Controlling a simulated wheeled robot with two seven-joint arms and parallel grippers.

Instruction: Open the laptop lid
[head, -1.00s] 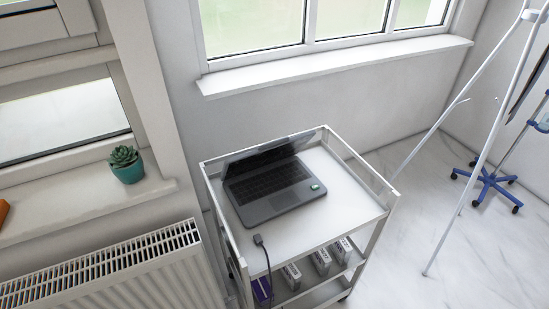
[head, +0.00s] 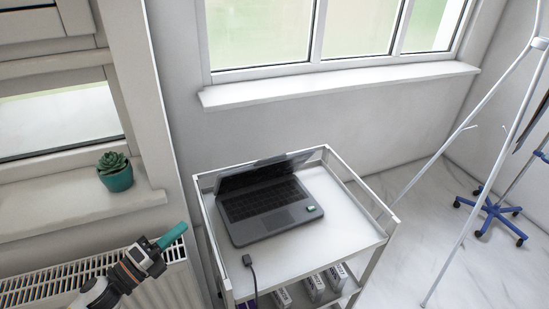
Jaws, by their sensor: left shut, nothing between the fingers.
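The dark grey laptop (head: 268,205) stands on the top shelf of a white cart (head: 335,231). Its lid (head: 264,171) is raised at the back, with the keyboard in full view. The lid's screen side is seen at a steep angle. My left gripper (head: 180,230), with teal fingers, is at the lower left in front of the radiator in the picture, left of the cart and apart from the laptop. Its fingers are shut and empty. My right gripper is not in view.
A raised metal rail (head: 360,190) edges the cart top. A cable end (head: 247,260) lies at its front. Several white boxes (head: 313,287) sit on the lower shelf. A radiator (head: 60,285) and potted succulent (head: 115,172) are left. A tripod stand (head: 481,180) is right.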

